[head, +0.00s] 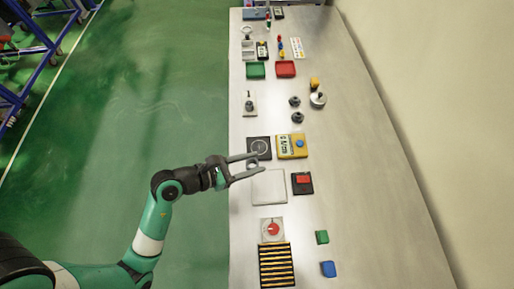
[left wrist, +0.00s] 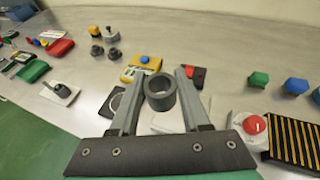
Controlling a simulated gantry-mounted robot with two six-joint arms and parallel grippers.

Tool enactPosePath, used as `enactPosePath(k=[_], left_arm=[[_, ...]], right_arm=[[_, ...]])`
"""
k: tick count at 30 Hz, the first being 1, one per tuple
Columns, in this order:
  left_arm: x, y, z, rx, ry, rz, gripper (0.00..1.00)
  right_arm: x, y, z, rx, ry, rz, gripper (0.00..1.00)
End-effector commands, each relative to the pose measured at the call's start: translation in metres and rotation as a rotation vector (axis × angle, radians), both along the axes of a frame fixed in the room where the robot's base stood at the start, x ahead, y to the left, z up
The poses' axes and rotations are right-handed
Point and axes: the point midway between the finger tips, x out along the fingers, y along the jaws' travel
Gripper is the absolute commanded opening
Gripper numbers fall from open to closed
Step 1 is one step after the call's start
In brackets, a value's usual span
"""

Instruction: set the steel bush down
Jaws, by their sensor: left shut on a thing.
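The steel bush (left wrist: 159,103), a short dark grey ring with an open bore, sits between the two long fingers of my left gripper (left wrist: 159,95). In the head view my left gripper (head: 256,168) reaches in from the left over the table's left edge, and the bush (head: 252,163) shows small and partly hidden between its fingers. The gripper is shut on the bush and holds it near a pale square plate (head: 269,188) and a dark square plate with a ring mark (head: 259,147). My right gripper is not in view.
A yellow box with a blue button (head: 291,146) and a dark block with a red top (head: 302,183) stand close by. A red button (head: 273,229) and a striped black-and-yellow pad (head: 277,265) lie nearer. The table's right side is clear.

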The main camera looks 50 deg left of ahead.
Motion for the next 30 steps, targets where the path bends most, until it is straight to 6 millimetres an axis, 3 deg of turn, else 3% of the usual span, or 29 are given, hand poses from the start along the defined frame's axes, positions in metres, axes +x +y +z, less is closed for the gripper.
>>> enactPosePath(k=[5,11,16,21,26,30], left_arm=[[0.02,0.017,-0.015,0.0,-0.001,0.004,0.0],[0.065,0.051,-0.042,0.0,-0.001,0.003,0.0],[0.092,0.072,-0.079,-0.001,0.002,0.002,0.0],[0.105,0.082,-0.094,-0.001,0.0,0.001,0.0],[0.107,0.083,-0.096,-0.001,0.0,0.001,0.0],[0.111,0.086,-0.117,-0.002,0.002,0.002,0.0]], right_arm=[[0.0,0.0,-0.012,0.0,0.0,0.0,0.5],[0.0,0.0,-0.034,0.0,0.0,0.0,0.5],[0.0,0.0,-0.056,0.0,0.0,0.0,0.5],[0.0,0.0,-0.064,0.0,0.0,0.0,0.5],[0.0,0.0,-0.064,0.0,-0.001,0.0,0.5],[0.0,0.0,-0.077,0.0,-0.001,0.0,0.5]])
